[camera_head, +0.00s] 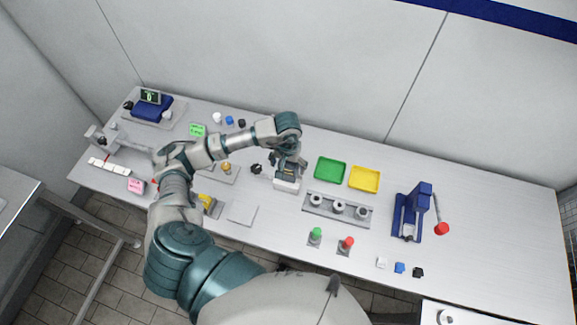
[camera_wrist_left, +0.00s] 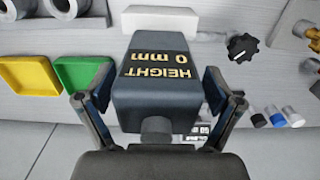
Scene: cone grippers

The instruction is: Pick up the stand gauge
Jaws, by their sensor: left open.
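The stand gauge (camera_head: 286,184) stands upright near the middle of the table, with a dark head on a pale base. In the left wrist view, its dark head (camera_wrist_left: 155,100) fills the middle and bears the upside-down label "HEIGHT 0 mm". My left gripper (camera_head: 290,160) is over the gauge, partly hiding it in the head view. In the left wrist view, its open fingers (camera_wrist_left: 158,80) stand on either side of the gauge's head, with narrow gaps visible near the tips. My right gripper is not in view.
A green tray (camera_head: 330,170) and a yellow tray (camera_head: 364,179) lie just right of the gauge. A holder with round fittings (camera_head: 339,209) sits in front of them. A black knob (camera_head: 256,169) is close on the left. A blue press (camera_head: 412,213) stands farther right.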

